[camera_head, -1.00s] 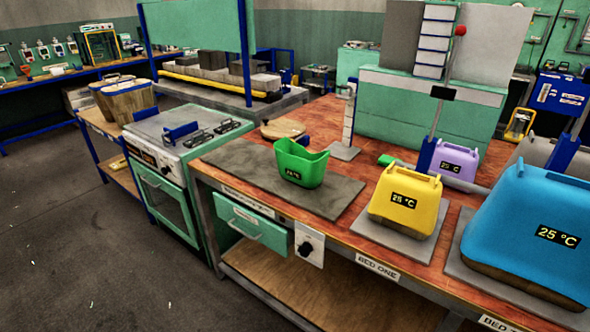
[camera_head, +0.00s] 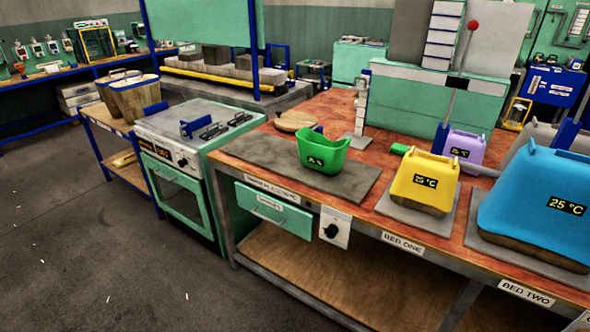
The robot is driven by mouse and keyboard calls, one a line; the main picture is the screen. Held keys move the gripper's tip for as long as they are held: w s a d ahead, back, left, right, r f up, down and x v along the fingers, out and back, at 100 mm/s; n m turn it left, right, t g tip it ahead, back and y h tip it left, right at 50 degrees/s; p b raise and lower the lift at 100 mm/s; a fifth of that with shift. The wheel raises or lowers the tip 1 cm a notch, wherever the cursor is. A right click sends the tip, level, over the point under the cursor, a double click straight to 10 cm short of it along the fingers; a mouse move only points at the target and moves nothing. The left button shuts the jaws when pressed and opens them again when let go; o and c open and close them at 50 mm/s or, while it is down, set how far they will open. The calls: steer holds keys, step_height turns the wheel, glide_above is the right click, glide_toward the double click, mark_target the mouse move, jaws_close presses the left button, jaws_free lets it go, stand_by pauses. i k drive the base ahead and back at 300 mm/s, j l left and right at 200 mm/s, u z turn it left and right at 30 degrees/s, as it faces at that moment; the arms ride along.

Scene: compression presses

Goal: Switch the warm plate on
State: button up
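The warm plate appears to be the flat dark grey slab (camera_head: 250,156) along the left end of the red-topped bench. A green open container (camera_head: 322,152) with a small dark display stands on it. A white panel with a black rotary knob (camera_head: 332,231) is fixed to the bench front below the slab, right of a green drawer (camera_head: 272,208). The knob's setting is too small to read. My gripper is not in view.
A yellow container (camera_head: 425,182) and a blue one (camera_head: 535,207), both reading 25 °C, stand on grey pads to the right. A green stove (camera_head: 180,195) adjoins the bench's left end. The floor (camera_head: 110,255) at front left is clear.

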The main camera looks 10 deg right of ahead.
mark_target(331, 231)
steer(key=i+j+u, duration=0.1)
steer(key=i, duration=0.45)
steer(key=i+j+u, duration=0.15)
steer(key=i, duration=0.35)
